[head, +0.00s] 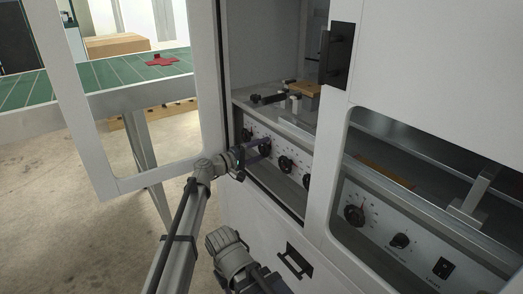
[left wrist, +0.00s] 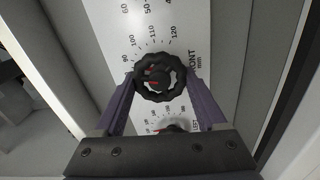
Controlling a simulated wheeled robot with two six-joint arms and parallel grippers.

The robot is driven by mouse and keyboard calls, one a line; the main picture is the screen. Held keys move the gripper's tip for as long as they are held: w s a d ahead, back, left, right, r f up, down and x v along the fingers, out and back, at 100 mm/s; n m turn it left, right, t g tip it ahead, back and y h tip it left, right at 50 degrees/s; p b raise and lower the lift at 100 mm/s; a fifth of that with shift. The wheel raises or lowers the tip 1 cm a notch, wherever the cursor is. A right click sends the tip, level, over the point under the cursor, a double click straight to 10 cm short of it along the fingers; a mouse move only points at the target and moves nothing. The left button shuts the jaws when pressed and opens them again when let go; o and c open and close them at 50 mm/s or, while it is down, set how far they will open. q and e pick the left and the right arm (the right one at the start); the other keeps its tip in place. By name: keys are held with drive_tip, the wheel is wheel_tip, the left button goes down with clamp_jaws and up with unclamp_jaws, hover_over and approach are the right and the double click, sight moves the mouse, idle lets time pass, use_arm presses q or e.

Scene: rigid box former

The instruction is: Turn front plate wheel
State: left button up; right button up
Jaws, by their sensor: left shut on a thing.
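The front plate wheel is a black scalloped handwheel (left wrist: 160,78) with a red pointer, on a white dial plate with printed numbers and a partly hidden label ending in "ONT mm". My left gripper (left wrist: 160,88) has its two purple fingers on either side of the wheel, shut on its rim. In the head view my left gripper (head: 260,147) reaches into the machine's opening at the knob panel and covers most of this wheel. A second dial (left wrist: 175,128) shows below it, partly hidden by the gripper's body.
Other black knobs (head: 285,164) sit along the same panel. An open white-framed door (head: 110,150) stands left of the opening. A post (head: 318,120) divides it from a right bay with more knobs (head: 354,214). A green-topped table (head: 120,72) is behind the door.

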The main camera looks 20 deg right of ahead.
idle(0.3)
use_arm(q)
drive_tip(key=o, duration=1.3)
drive_tip(key=shift+a, duration=0.1)
drive_tip(key=v, duration=0.7)
drive_tip(key=shift+s+a, duration=0.1)
drive_tip(key=shift+a, duration=0.25)
